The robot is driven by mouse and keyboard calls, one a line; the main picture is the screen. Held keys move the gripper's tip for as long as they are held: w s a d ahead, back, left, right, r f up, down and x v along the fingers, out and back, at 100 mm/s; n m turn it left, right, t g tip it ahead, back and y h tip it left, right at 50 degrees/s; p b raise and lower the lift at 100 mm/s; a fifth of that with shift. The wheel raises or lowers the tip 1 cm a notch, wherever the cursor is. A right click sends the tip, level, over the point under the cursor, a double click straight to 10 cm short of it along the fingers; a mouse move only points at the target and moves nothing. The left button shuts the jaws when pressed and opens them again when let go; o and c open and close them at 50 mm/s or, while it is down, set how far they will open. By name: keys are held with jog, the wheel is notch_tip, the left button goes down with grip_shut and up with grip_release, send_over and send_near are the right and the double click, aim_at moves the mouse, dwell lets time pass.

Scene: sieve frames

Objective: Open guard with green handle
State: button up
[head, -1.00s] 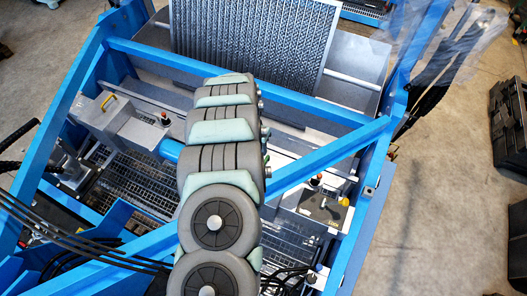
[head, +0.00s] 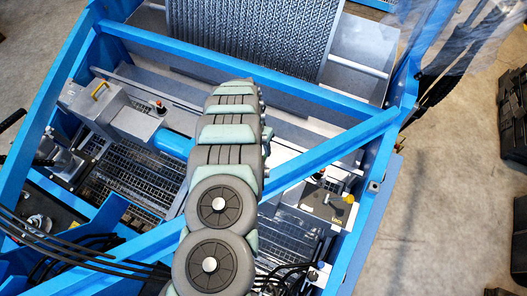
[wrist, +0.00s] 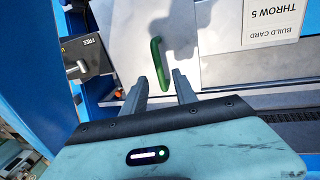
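The green handle (wrist: 156,60) is a slim upright bar against a pale panel (wrist: 190,22), seen in the wrist view. Whether that panel is the guard itself I cannot tell. My gripper (wrist: 159,77) is open, with two grey fingers pointing toward the panel. The handle's lower end shows between the fingertips; how deep it sits between them is unclear. The fingers are not closed on it. A dark shadow falls on the panel beside the handle. In the head view, my arm hides the gripper and no green handle shows.
In the head view, a blue diagonal beam (head: 330,152) crosses near my arm. A yellow-handled box (head: 120,115) stands left.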

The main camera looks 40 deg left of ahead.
jog(key=shift+w+d+f, duration=0.1)
jog(key=shift+d+f, duration=0.1)
jog(key=shift+f, duration=0.65)
jog(key=shift+w+d+f, duration=0.1)
jog(key=shift+d+f, duration=0.05)
jog(key=shift+f, duration=0.65)
grip_shut()
dwell(0.4)
